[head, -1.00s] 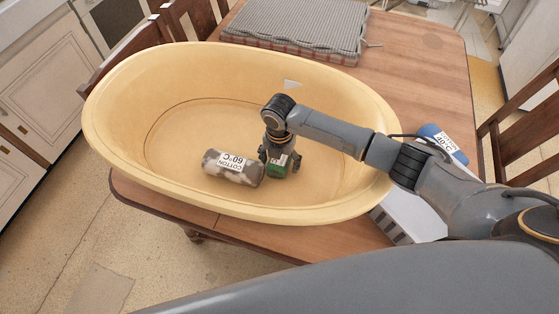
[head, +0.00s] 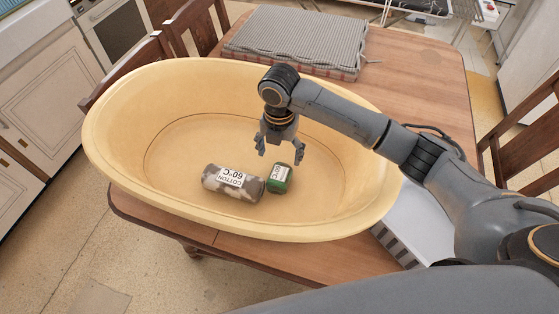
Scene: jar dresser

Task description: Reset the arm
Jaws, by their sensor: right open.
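My right gripper (head: 279,147) is open and empty. It points down over the inside of a large yellow oval tub (head: 120,145), above a small green jar or roll (head: 281,178) with a white label. The green item lies on the tub floor, apart from the fingers. A mottled grey-brown roll (head: 233,183) labelled "COTTON 60°C" lies on its side just left of it. My right arm reaches in from the right over the tub's rim. My left gripper is not in view.
The tub stands on a wooden table (head: 425,75). A grey woven, folded item (head: 295,42) lies behind the tub. A white slatted object (head: 415,225) stands at the tub's right, partly under my arm. Wooden chairs (head: 190,20) stand around the table.

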